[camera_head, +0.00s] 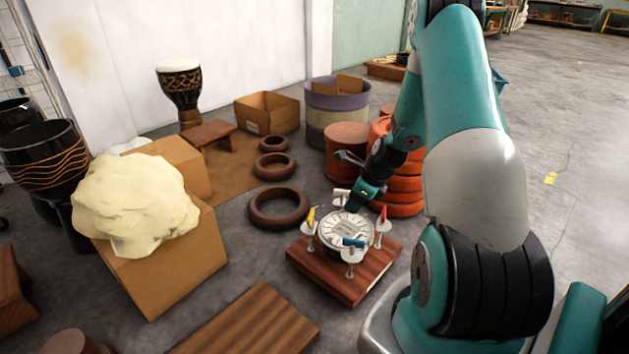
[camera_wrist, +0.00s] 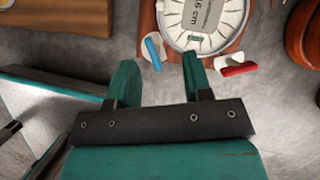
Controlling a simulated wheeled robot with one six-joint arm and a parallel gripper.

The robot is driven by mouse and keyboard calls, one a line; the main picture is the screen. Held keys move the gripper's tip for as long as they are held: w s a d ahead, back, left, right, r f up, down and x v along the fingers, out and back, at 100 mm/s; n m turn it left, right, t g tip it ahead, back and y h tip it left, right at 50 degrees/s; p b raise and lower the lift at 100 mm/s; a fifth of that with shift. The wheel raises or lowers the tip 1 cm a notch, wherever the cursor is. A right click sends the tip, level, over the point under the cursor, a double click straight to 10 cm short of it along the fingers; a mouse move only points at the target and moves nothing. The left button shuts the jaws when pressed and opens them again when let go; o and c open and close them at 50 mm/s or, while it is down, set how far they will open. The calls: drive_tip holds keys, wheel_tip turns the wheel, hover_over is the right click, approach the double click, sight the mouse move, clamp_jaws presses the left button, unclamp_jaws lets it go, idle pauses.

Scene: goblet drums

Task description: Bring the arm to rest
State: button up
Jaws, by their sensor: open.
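In the head view my gripper (camera_head: 360,197) points down close to the far side of a round white dial (camera_head: 345,231). I cannot tell the exact gap between them. The dial sits on a reddish-brown wooden board (camera_head: 330,279) with small clamps with coloured handles around it. In the wrist view the dial (camera_wrist: 203,20) lies beyond the fingertips, with a blue handle (camera_wrist: 153,52) and a red handle (camera_wrist: 238,69) near them.
Orange-red drums (camera_head: 347,150) stand just behind my gripper. Dark rings (camera_head: 279,222) lie to the left. A cardboard box (camera_head: 172,262) with a pale lumpy mass (camera_head: 135,205) on it stands further left. A wooden plank (camera_head: 250,325) lies in front. Open floor (camera_head: 575,130) is at right.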

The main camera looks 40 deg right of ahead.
drive_tip(key=w+a+r+n+y+p, duration=0.15)
drive_tip(key=w+a+r+n, duration=0.25)
drive_tip(key=a+r+n, duration=0.75)
drive_tip(key=s+a+r+n+g+p, duration=0.1)
drive_tip(key=s+a+r+n, duration=0.1)
drive_tip(key=a+r+n, duration=0.55)
drive_tip(key=s+a+r+n+g+p, duration=0.1)
drive_tip(key=s+a+r+n+p, duration=0.3)
drive_tip(key=a, duration=0.6)
drive_tip(key=s+a+r+n+g+p, duration=0.1)
drive_tip(key=s+a+r+n, duration=0.5)
drive_tip(key=s+n, duration=0.2)
drive_tip(key=s+a+r+n+g+p, duration=0.1)
drive_tip(key=s+a+r+n, duration=0.45)
drive_tip(key=s+n, duration=0.25)
wheel_tip(320, 180, up, 37)
drive_tip(key=p, duration=3.6)
drive_tip(key=shift+w+d+m+y, duration=0.2)
drive_tip(key=shift+m+y, duration=0.1)
drive_tip(key=shift+y, duration=0.15)
